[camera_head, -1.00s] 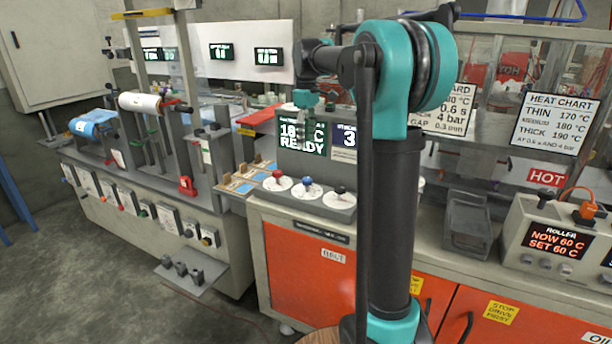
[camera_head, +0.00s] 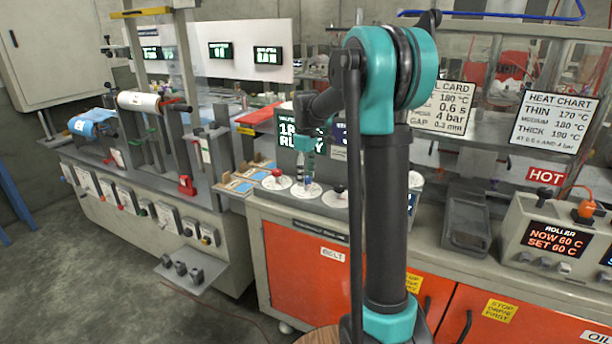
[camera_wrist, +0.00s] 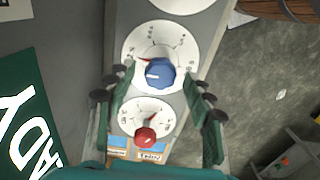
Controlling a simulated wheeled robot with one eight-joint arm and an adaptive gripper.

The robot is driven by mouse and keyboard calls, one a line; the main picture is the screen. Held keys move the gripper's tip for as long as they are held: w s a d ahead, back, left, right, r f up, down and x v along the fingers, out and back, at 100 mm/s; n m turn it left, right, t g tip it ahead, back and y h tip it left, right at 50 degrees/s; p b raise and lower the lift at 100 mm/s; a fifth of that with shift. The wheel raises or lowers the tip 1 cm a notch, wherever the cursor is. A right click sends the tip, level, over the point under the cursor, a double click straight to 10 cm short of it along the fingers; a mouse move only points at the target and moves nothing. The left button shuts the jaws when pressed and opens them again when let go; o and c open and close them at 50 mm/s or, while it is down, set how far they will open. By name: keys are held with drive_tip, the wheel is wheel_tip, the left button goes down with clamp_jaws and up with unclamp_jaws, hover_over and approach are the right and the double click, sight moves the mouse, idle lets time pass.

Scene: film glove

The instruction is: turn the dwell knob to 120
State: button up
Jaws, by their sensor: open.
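A row of knobs on white round dials stands on the grey console. No label that I can read says which knob is dwell. My gripper (camera_head: 306,166) is open, directly over the blue dial, and it also shows in the wrist view (camera_wrist: 158,80). I cannot tell whether a finger touches the knob.
The green READY display (camera_head: 290,142) stands behind, partly hidden by my arm. A black tray (camera_head: 466,222) lies farther right.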

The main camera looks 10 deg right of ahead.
drive_tip(key=c, duration=1.2)
drive_tip(key=shift+o, duration=0.2)
